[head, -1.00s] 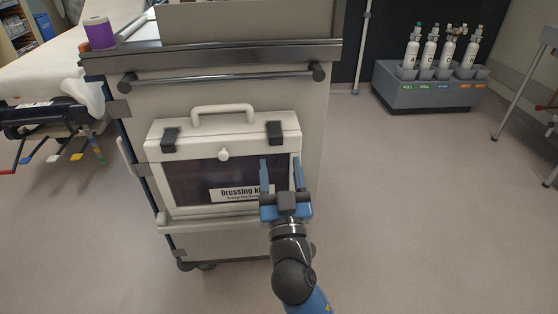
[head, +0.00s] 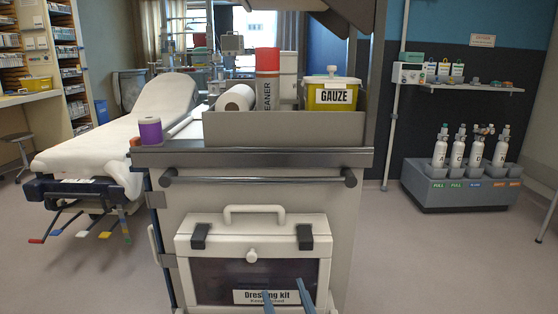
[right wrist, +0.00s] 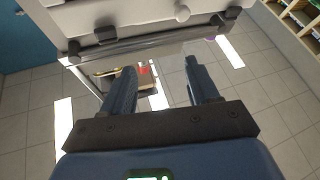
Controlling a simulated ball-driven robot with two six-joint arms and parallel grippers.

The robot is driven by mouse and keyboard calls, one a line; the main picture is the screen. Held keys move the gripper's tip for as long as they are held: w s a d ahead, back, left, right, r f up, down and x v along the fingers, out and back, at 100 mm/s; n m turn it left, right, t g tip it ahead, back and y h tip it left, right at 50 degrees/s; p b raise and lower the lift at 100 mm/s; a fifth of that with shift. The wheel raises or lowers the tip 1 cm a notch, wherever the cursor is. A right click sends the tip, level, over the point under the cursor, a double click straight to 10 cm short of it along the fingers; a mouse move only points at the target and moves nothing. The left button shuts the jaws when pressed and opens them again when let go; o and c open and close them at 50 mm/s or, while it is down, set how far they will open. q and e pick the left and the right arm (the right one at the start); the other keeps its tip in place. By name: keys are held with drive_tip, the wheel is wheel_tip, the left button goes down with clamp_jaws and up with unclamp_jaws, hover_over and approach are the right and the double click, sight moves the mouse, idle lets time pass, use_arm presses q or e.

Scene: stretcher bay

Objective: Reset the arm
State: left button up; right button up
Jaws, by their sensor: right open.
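My right gripper (head: 285,296) shows only as two blue fingertips at the bottom edge of the head view, in front of the lower right part of the dressing kit (head: 217,243). Its fingers are apart and empty. In the right wrist view my right gripper (right wrist: 162,75) shows both dark blue fingers spread, with nothing between them. The kit is a white case with a dark window, a handle and two black latches, at the front of the trolley. The rest of my right arm is out of the head view. My left gripper is not in view.
The trolley (head: 260,157) stands close, with a front rail (head: 258,180). A stretcher (head: 100,145) is left, a cylinder rack (head: 455,185) right. Floor between trolley and rack is clear.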

drive_tip(key=s+d+f+m+g+h, duration=0.4)
drive_tip(key=s+d+f+m+h, duration=0.35)
drive_tip(key=s+d+f, duration=1.35)
wheel_tip(320, 180, up, 31)
drive_tip(key=p, duration=3.2)
drive_tip(key=shift+w+a+n, duration=0.35)
drive_tip(key=shift+a, duration=0.05)
